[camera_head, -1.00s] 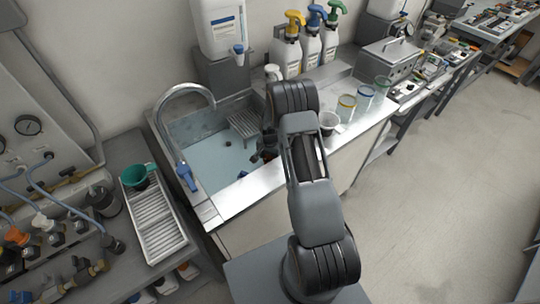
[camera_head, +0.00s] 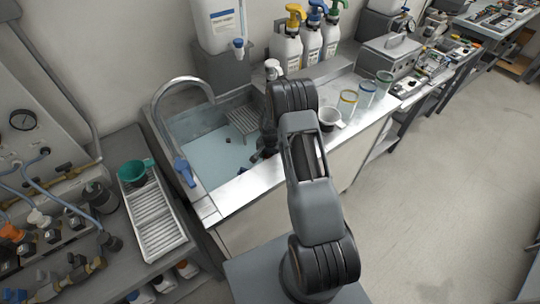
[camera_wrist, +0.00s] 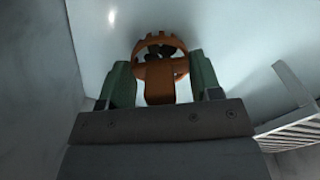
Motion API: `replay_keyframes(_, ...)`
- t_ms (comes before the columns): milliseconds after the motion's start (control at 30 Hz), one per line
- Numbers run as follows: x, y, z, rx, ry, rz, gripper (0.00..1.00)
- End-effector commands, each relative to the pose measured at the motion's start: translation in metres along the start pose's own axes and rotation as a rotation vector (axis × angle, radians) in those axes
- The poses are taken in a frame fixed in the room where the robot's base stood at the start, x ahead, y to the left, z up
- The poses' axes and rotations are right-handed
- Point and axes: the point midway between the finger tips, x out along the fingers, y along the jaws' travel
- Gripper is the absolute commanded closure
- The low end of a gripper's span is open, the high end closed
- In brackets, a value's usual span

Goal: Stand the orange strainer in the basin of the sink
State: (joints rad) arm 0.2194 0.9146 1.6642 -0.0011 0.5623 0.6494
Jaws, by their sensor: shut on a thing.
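The orange strainer (camera_wrist: 158,84) is between the two green fingers of my gripper (camera_wrist: 161,76) in the wrist view. The gripper is shut on it; a notched round rim shows at its far end. Pale basin surfaces surround it there. In the head view the sink (camera_head: 206,208) has a wide basin (camera_head: 205,152) with a pale blue floor. My gripper (camera_head: 258,156) is low at the basin's right side, mostly hidden by my arm. The strainer cannot be made out in the head view, and I cannot tell whether it touches the basin floor.
A grey slatted rack (camera_head: 242,121) stands in the basin's back corner and shows at right in the wrist view (camera_wrist: 298,128). A curved faucet (camera_head: 182,85) rises at the left rim. The basin's left floor is mostly clear.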

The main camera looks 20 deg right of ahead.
Motion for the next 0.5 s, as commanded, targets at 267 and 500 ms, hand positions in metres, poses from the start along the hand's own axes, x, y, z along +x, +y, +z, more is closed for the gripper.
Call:
replay_keyframes(267,0.005,-0.0001,0.0007,0.0,0.0,0.0,0.64)
replay_keyframes(500,0.0049,0.0,0.0007,0.0,0.0,0.0,0.3)
